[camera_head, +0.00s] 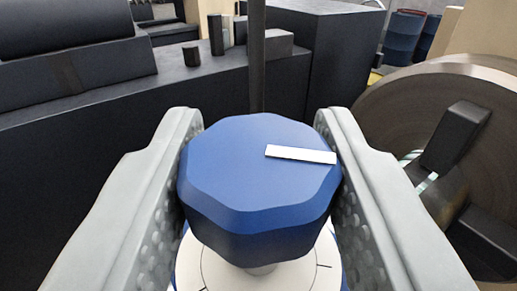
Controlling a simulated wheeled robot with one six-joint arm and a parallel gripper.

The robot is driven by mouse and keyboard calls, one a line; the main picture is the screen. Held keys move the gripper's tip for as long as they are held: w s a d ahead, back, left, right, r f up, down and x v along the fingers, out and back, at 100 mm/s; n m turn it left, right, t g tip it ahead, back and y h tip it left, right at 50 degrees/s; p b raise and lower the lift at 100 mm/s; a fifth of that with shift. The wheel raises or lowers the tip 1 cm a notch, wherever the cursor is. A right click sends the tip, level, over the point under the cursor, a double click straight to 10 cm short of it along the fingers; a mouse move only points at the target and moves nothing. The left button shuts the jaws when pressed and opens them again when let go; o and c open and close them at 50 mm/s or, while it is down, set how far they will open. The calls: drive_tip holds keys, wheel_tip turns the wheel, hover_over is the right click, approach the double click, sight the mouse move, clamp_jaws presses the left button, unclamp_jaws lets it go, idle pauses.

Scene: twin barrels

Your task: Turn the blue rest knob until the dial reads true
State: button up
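The blue knob (235,170) is a faceted block in the middle of the head camera view. A white pointer bar (300,154) on its top points to the right. My gripper (260,125) has one grey finger on each side of the knob. The fingers are at the knob's left and right sides, and they look to be touching it or very close. A white dial face (295,274) with dark tick marks shows below the knob. Most of the dial is hidden by the knob and fingers.
A large round brown disc (390,115) with a black block (456,137) stands close on the right. A dark bench (100,140) fills the left and back. A thin dark post (257,60) rises just behind the knob. Blue barrels (403,38) stand far back right.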

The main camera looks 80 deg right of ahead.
drive_tip(key=shift+n+t, duration=0.4)
drive_tip(key=shift+t, duration=0.2)
drive_tip(key=n+t+y, duration=0.1)
drive_tip(key=n+t, duration=0.1)
drive_tip(key=t, duration=0.2)
drive_tip(key=shift+s+n, duration=0.15)
drive_tip(key=shift+n, duration=0.15)
drive_tip(key=shift+n+t+y, duration=1.5)
drive_tip(key=shift+n+t, duration=0.1)
drive_tip(key=shift+t, duration=0.5)
drive_tip(key=shift+n+t+y, duration=0.4)
drive_tip(key=shift+t, duration=0.1)
drive_tip(key=o, duration=1)
drive_tip(key=shift+c, duration=0.2)
drive_tip(key=shift+a, duration=0.1)
drive_tip(key=v, duration=1.7)
